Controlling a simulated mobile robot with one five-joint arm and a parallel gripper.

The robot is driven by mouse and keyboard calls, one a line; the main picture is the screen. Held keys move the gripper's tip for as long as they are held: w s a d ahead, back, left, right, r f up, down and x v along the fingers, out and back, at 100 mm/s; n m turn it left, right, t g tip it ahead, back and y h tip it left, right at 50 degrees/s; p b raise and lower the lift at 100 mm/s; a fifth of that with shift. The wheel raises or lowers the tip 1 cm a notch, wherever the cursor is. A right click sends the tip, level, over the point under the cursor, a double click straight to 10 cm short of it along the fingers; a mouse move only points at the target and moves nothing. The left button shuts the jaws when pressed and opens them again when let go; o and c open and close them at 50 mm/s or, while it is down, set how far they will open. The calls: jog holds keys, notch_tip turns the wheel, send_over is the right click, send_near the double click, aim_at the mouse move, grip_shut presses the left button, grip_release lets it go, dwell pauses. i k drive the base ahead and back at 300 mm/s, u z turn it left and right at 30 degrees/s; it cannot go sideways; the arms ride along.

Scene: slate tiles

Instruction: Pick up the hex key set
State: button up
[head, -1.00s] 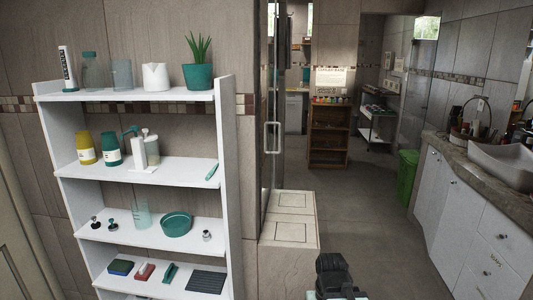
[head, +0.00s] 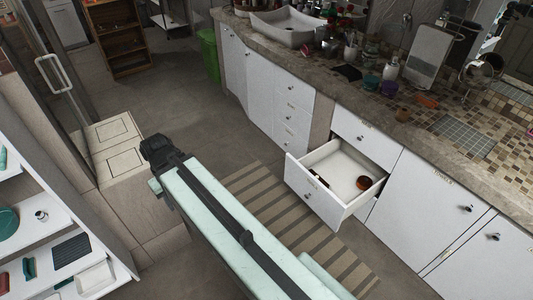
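I cannot make out a hex key set for sure in the head view. An open white drawer (head: 333,205) stands out from the cabinets. It holds a round orange-brown item (head: 363,182) and a small dark item (head: 319,178) near its left wall, too small to name. My arm crosses the lower middle, over the floor. The dark end of my arm, where my gripper (head: 158,150) seems to be, is left of centre, well apart from the drawer. Its fingers cannot be told apart.
A stone counter (head: 400,115) with a sink (head: 288,26) and many small items runs along the right. A striped mat (head: 290,215) lies below the drawer. A white shelf (head: 60,225) stands at the left, a green bin (head: 209,52) at the back. The middle floor is clear.

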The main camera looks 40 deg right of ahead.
aim_at(425, 101)
jog(key=z, duration=1.75)
